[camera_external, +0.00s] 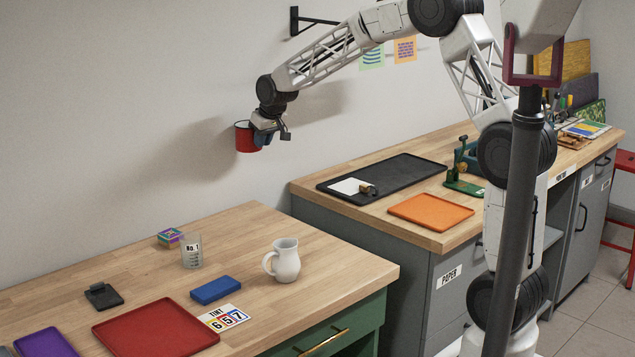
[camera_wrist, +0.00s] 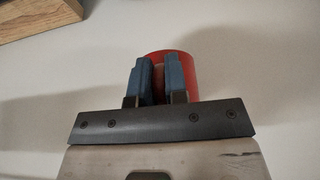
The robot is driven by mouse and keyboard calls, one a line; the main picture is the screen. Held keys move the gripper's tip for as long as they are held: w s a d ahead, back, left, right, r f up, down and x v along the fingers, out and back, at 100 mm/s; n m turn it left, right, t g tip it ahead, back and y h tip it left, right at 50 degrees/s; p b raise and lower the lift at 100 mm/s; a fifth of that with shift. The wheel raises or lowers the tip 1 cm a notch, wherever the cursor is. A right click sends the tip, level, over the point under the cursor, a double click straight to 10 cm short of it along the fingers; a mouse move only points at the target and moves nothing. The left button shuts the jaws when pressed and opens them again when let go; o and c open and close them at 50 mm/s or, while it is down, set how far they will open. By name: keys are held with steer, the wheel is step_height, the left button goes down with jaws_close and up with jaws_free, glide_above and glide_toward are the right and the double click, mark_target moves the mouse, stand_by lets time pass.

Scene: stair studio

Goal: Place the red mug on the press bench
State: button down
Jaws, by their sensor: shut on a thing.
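The red mug (camera_external: 243,138) is held up in the air near the wall, above the gap between the two benches. My gripper (camera_external: 263,137) is shut on it; the wrist view also shows the red mug (camera_wrist: 188,72) between and behind the blue fingers (camera_wrist: 160,80), which partly hide it. The grey bench (camera_external: 440,238), labelled "PAPER", has a wooden top and carries a small green press-like device (camera_external: 463,170). It lies to the right of and lower than my gripper.
On the grey bench are a black tray (camera_external: 410,166) with a white card and an orange tray (camera_external: 430,210). The nearer green bench (camera_external: 330,335) carries a white pitcher (camera_external: 286,262), a glass (camera_external: 191,252), a red tray (camera_external: 150,332) and a blue block (camera_external: 215,290). A wall bracket (camera_external: 295,20) is above.

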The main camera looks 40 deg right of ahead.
steer(key=s+d+f+m+h, duration=0.15)
steer(key=s+d, duration=0.55)
steer(key=d, duration=1.4)
steer(key=s+d+f+m, duration=0.2)
steer(key=s+d, duration=0.5)
steer(key=d, duration=1.4)
steer(key=s+d+f+m+h, duration=0.15)
steer(key=s+d, duration=0.55)
steer(key=d, duration=1.4)
steer(key=s+d+f+m, duration=0.1)
steer(key=s+d+m, duration=0.1)
steer(key=s+d, duration=0.3)
steer(key=s+d+f+m+g, duration=0.1)
steer(key=s+d+m, duration=0.1)
steer(key=s+d, duration=0.3)
steer(key=d, duration=0.4)
steer(key=shift+d+f, duration=0.15)
steer(key=shift+f, duration=0.1)
steer(key=shift+f, duration=2.4)
steer(key=shift+f, duration=0.1)
steer(key=shift+f, duration=2.4)
